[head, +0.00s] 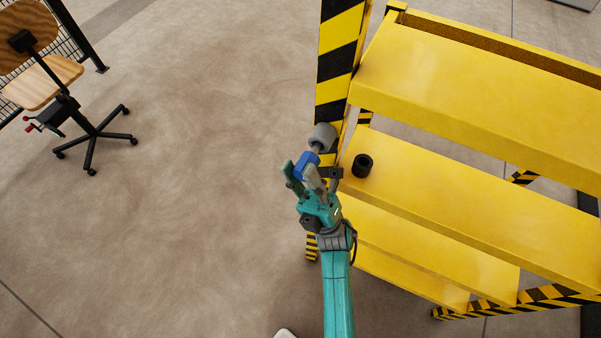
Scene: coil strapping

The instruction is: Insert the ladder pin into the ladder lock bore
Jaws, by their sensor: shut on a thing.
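My gripper (302,174) is shut on the blue grip of the ladder pin (306,162), beside the left striped post of the yellow ladder (440,75). A grey cylindrical piece (322,137), which looks like the ladder lock, sits at that post just beyond the pin. The pin's grey shank shows between the blue grip and this piece. Its tip appears to meet the grey piece, but I cannot tell whether it is inside the bore. The bore opening is not clearly visible.
A black cylinder (362,166) stands on a yellow tread right of my gripper. The striped post (340,60) and treads border my gripper on the right. A wooden chair (45,82) stands far left. The floor between is clear.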

